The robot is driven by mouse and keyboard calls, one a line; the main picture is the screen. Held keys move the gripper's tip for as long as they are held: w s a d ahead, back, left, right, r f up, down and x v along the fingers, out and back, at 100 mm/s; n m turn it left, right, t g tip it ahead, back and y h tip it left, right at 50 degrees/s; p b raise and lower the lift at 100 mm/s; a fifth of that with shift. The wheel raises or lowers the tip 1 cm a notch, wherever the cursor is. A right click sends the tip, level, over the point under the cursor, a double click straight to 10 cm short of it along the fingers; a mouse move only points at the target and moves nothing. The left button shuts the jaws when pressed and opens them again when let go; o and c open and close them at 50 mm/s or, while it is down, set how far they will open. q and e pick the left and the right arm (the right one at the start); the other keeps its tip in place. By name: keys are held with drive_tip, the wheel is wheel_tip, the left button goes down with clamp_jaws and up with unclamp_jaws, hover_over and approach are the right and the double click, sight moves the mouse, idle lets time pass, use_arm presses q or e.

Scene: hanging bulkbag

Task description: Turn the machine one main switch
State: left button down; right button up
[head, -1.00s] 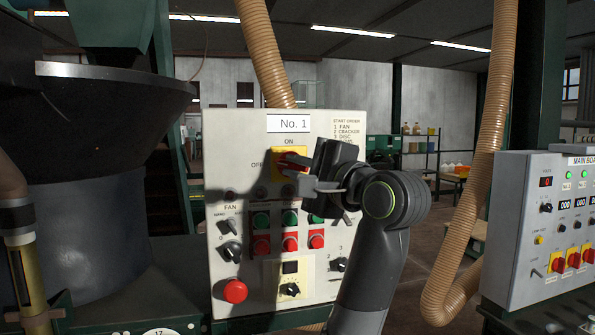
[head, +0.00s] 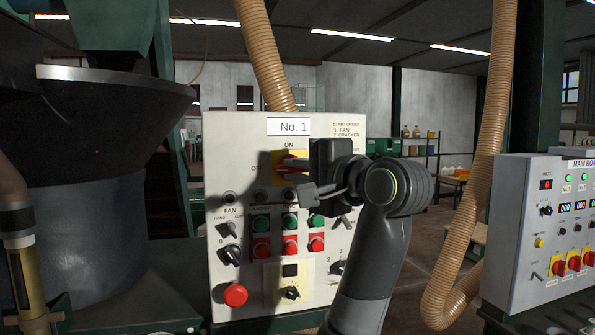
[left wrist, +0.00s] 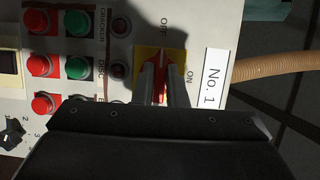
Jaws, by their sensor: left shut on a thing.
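The main switch (left wrist: 162,62) is a red handle on a yellow square plate, between the words ON and OFF on the machine panel labelled No. 1. In the head view the switch plate (head: 281,158) is partly hidden behind my gripper. My left gripper (left wrist: 161,82) is shut on the red handle, one finger on each side of it. The handle lies sideways, in line with the OFF mark. In the head view the left gripper (head: 298,168) reaches the panel from the right. The right gripper is not in view.
Below the switch the panel (head: 218,145) carries green and red buttons, selector knobs and a red emergency button (head: 235,294). A tan hose (head: 268,55) rises behind it. A main board (head: 520,210) stands at right, a dark hopper (head: 100,120) at left.

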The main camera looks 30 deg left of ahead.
use_arm(q)
drive_tip(key=c, duration=1.5)
unclamp_jaws()
drive_tip(key=shift+o, duration=0.2)
drive_tip(key=shift+d, duration=0.1)
drive_tip(key=b+v, duration=0.5)
drive_tip(key=v, duration=1.2)
drive_tip(key=shift+d+b, duration=0.15)
drive_tip(key=shift+b, duration=0.15)
